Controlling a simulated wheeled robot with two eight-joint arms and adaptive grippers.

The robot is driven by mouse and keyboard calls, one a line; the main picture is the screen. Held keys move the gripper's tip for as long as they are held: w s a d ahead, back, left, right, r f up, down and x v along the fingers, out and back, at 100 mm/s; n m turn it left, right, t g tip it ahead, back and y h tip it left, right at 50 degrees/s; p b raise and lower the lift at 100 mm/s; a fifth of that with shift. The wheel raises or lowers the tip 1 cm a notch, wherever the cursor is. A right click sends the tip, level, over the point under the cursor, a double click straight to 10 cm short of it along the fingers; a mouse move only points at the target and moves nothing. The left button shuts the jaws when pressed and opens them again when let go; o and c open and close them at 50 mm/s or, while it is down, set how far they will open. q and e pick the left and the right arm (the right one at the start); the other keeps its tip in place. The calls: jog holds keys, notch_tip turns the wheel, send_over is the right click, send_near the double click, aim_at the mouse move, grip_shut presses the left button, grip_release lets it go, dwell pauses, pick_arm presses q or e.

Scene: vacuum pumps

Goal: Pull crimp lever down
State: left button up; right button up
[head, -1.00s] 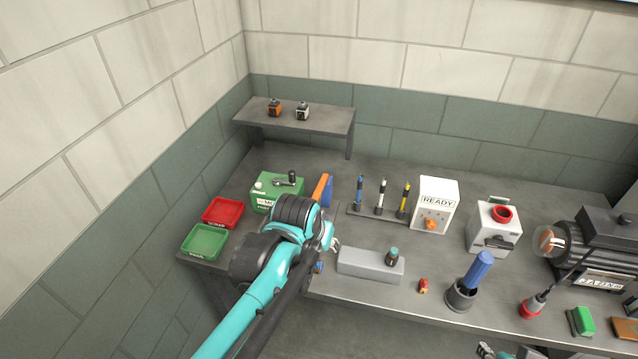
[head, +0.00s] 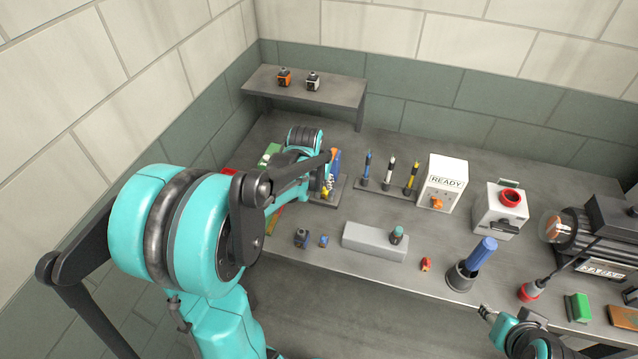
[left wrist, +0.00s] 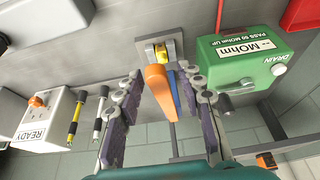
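The crimp lever, an orange handle (left wrist: 160,88), stands in front of a blue piece (left wrist: 173,95) on a grey base (left wrist: 147,43) with a yellow part, in the left wrist view. In the head view, the blue piece (head: 336,160) shows at the back of the bench's left part, mostly behind my left arm. My left gripper (left wrist: 160,78) is open, its fingers on either side of the orange handle. I see gaps between fingers and handle. My right gripper (head: 487,313) is low at the right, in front of the bench; its opening is too small to judge.
A green MOhm box (left wrist: 245,65) stands close beside the lever. A pen rack (head: 375,186) and the white READY box (head: 447,172) are to the right in the head view. A grey block (head: 365,240) lies in front. A shelf (head: 340,92) stands behind.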

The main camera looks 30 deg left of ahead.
pick_arm(q)
jog(key=shift+f, duration=0.15)
grip_shut()
jog(key=shift+f+t+b, duration=0.4)
jog(key=shift+f+b, duration=0.3)
jog(key=shift+b, duration=0.05)
notch_tip(320, 180, down, 6)
jog(key=t+b, duration=0.1)
jog(key=b, duration=0.1)
jog(key=t+b, duration=0.1)
jog(key=b, duration=0.2)
jog(key=t+y+b, duration=0.1)
jog(key=t+b, duration=0.1)
jog(key=b, duration=0.1)
jog(key=shift+w+f, duration=0.1)
jog(key=shift+f, duration=0.15)
jog(key=shift+w+f+t+b, duration=0.15)
jog(key=shift+f+t+b, duration=0.35)
jog(key=shift+b, duration=0.5)
jog(key=shift+r, duration=0.1)
jog(key=shift+c, duration=1.4)
grip_release()
jog(key=shift+o, duration=1.4)
jog(key=shift+w, duration=0.1)
